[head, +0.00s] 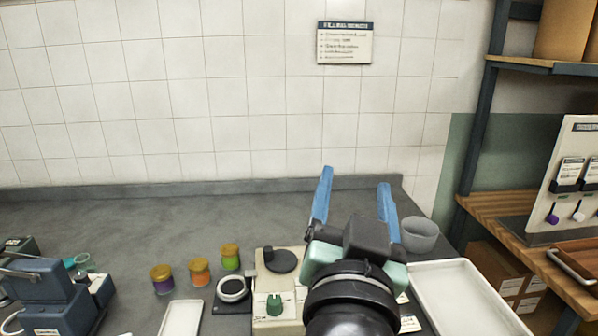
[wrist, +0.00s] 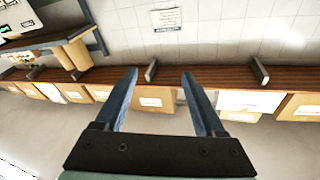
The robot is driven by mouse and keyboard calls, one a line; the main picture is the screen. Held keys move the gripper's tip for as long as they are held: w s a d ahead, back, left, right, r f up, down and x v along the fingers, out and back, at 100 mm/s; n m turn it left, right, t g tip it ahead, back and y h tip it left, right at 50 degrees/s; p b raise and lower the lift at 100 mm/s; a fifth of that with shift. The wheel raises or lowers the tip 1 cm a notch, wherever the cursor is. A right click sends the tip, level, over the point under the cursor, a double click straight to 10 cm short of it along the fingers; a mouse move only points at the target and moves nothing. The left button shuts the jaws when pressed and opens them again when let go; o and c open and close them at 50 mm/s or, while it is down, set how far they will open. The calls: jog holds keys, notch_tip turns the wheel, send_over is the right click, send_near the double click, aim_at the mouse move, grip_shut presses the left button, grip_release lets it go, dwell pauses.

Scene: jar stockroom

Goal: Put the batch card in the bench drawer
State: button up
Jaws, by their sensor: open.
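My gripper (head: 355,178) is raised above the bench in the head view, its two blue fingers spread apart with nothing between them. The wrist view also shows the gripper (wrist: 160,72) open and empty. I cannot pick out the batch card with certainty; a small white paper with print (head: 410,323) lies at the bottom, right of my arm and partly hidden by it. The grey bench top (head: 150,215) is in view, but no bench drawer can be seen.
A grey bowl (head: 420,234) and white tray (head: 465,298) are right. The bench's back left is clear.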

jog(key=s+a+r+n+t+y, duration=0.1)
jog(key=s+a+r+t, duration=0.1)
jog(key=r, duration=0.4)
jog(key=s+a+r+n+t+y, duration=0.1)
jog(key=s+a+r+n+t, duration=0.1)
jog(key=s+r, duration=0.3)
jog(key=s+a+r+n+t+y, duration=0.1)
jog(key=s+a+r+n+t, duration=0.1)
jog(key=r, duration=0.6)
jog(key=shift+s+a+t+y, duration=0.4)
jog(key=shift+s+a+t, duration=0.05)
jog(key=shift+s+t, duration=0.5)
